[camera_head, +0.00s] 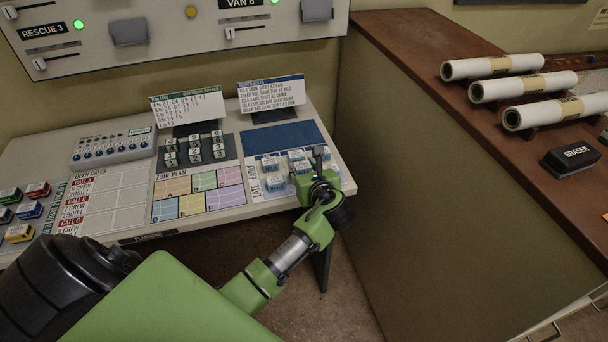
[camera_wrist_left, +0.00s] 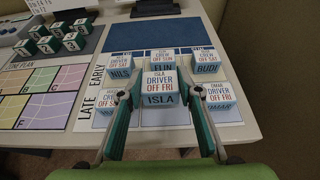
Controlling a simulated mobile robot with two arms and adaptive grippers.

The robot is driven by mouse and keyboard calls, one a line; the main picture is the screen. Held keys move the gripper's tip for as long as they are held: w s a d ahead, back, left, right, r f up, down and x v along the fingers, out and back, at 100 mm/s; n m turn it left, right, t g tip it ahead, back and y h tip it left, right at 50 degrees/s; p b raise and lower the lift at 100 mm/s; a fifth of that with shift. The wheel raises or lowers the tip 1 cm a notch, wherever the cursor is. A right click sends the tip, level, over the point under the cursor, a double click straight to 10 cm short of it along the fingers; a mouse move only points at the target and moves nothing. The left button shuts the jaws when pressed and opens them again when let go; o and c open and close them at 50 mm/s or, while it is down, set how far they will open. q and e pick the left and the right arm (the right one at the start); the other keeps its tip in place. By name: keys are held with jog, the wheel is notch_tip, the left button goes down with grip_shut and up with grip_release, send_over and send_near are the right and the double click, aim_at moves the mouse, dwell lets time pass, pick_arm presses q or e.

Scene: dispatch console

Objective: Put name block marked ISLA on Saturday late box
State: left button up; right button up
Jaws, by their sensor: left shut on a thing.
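The white and blue ISLA block (camera_wrist_left: 160,90) sits between the fingers of my left gripper (camera_wrist_left: 162,98), which is shut on it. The same gripper (camera_head: 317,165) is over the right part of the roster board in the head view. The block is in front of the ELIN block, over the middle of the LATE row (camera_wrist_left: 150,118). Whether it touches the board I cannot tell. The block and fingers hide much of the box beneath, and its day label is not readable. My right gripper is not in view.
The NILS block (camera_wrist_left: 121,67), ELIN block (camera_wrist_left: 161,60) and BUDI block (camera_wrist_left: 206,66) stand in the EARLY row. The OMAR block (camera_wrist_left: 219,96) is close right of the gripper. Another block (camera_wrist_left: 103,107) is partly hidden at left. Rule cards (camera_head: 271,94) stand behind.

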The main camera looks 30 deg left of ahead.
pick_arm(q)
jog(key=shift+w+f, duration=0.25)
jog(key=shift+f, duration=1.55)
jog(key=shift+f, duration=0.1)
jog(key=o, duration=1)
jog(key=v, duration=1.2)
